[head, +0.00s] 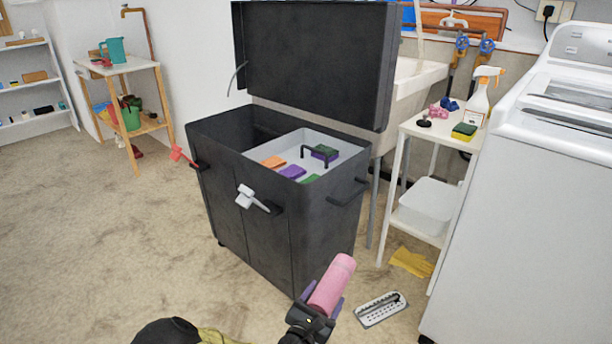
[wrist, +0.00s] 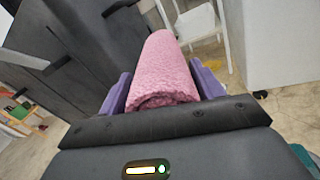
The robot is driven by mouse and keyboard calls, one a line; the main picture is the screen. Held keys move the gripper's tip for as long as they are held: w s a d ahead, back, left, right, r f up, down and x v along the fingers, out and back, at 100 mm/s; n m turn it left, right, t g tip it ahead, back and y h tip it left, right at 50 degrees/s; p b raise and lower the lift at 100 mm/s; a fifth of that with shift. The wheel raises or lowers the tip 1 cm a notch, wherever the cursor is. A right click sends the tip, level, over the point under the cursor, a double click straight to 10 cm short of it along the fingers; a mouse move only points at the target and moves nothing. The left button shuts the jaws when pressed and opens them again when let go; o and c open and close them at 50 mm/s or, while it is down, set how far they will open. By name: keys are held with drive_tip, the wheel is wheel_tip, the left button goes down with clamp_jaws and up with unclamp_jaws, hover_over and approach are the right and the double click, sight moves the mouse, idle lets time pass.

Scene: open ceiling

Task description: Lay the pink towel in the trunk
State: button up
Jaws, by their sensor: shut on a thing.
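The pink towel (head: 332,285) is rolled up. My gripper (head: 318,300) is shut on it, low in front of the trunk. In the wrist view the towel (wrist: 165,70) sits between the two purple fingers of my gripper (wrist: 163,90). The dark grey trunk (head: 270,225) stands in the middle of the head view with its lid (head: 312,60) raised. A light grey tray (head: 262,150) fills the right part of its opening and holds several coloured sponges. The left part is open and dark; its floor is hidden.
A white side table (head: 410,135) with a spray bottle (head: 482,95) stands right of the trunk, near a white washing machine (head: 540,180). A grater-like item (head: 381,310) and yellow gloves (head: 412,262) lie on the floor. The floor at left is clear.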

drive_tip(key=shift+n+t+y, duration=0.4)
drive_tip(key=shift+n+y, duration=0.1)
drive_tip(key=shift+y, duration=0.2)
drive_tip(key=w+d+r+p, duration=0.2)
drive_tip(key=d+r, duration=0.1)
drive_tip(key=w+d+r+p, duration=0.1)
drive_tip(key=d+r, duration=0.1)
drive_tip(key=shift+d+r, duration=0.2)
drive_tip(key=shift+d, duration=0.05)
drive_tip(key=w+d+r+n+y+p, duration=0.1)
drive_tip(key=d+r+y+p, duration=0.15)
drive_tip(key=d+p, duration=0.3)
wheel_tip(320, 180, up, 23)
drive_tip(key=n+t+y+p, duration=0.1)
drive_tip(key=n+y+p, duration=0.25)
drive_tip(key=p, duration=3.05)
hover_over(344, 288)
drive_tip(key=s+d, duration=0.5)
drive_tip(key=shift+s+d+r+y+p, duration=0.3)
drive_tip(key=shift+y+p, duration=0.2)
drive_tip(key=shift+p, duration=0.5)
drive_tip(key=shift+w+a, duration=0.1)
drive_tip(key=w+r, duration=0.4)
drive_tip(key=r, duration=0.1)
drive_tip(key=shift+w+r, duration=0.2)
drive_tip(key=shift+r, duration=0.05)
drive_tip(key=s+f, duration=0.4)
drive_tip(key=f, duration=0.1)
drive_tip(key=shift+s+f, duration=0.2)
drive_tip(key=shift+f, duration=0.05)
